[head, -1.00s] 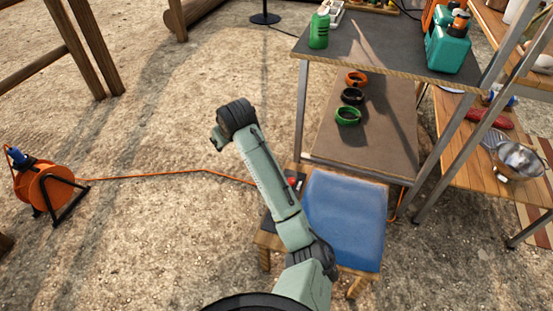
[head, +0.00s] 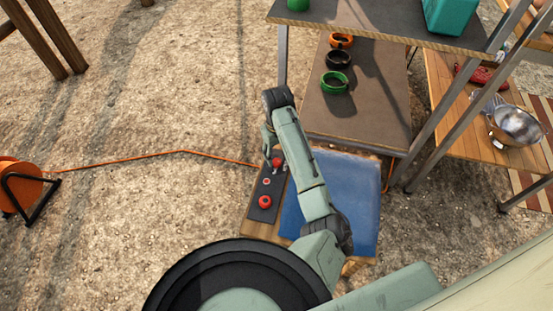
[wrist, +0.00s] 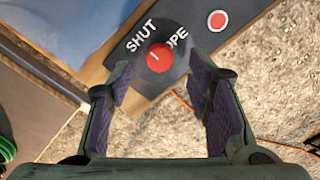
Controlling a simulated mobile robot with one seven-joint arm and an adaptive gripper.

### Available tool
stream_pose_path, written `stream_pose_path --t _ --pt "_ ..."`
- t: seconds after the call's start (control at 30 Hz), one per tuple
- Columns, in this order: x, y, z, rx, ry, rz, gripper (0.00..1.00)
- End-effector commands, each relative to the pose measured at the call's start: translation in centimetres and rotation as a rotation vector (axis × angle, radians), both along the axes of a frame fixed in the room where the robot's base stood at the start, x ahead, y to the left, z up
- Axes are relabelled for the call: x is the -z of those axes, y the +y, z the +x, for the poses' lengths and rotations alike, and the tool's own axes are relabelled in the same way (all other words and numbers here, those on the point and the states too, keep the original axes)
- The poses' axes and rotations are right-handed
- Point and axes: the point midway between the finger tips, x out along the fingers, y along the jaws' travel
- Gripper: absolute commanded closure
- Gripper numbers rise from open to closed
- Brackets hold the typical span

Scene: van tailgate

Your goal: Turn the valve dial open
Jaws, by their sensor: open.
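The valve dial (wrist: 159,57) is a red round knob with a pale pointer line, on a dark panel marked SHUT and OPEN. The pointer's exact setting is hard to read. In the head view the dial (head: 277,163) sits at the far end of the dark panel (head: 259,214), partly behind my arm. My gripper (wrist: 167,82) is open and empty in the wrist view, with the dial showing between and just beyond its fingertips. I cannot tell whether a finger touches it. In the head view the gripper (head: 269,143) is mostly hidden by my wrist.
A red button (wrist: 217,20) sits beside the dial, and another red knob (head: 265,202) is nearer on the panel. A blue cushion (head: 350,200) lies right of it. A shelf (head: 370,110) with several rings stands behind. An orange cable (head: 150,156) crosses the ground.

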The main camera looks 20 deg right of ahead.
Motion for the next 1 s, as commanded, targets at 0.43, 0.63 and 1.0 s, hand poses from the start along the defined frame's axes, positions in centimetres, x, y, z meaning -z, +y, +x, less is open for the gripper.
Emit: stream_pose_path --t 0.43,0.63,1.0 --pt "3.9 0.0 0.0 -0.001 -0.001 -0.001 0.54" --pt "3.9 0.0 0.0 -0.001 -0.001 -0.001 0.55" --pt "3.9 0.0 0.0 -0.001 -0.001 -0.001 0.8"
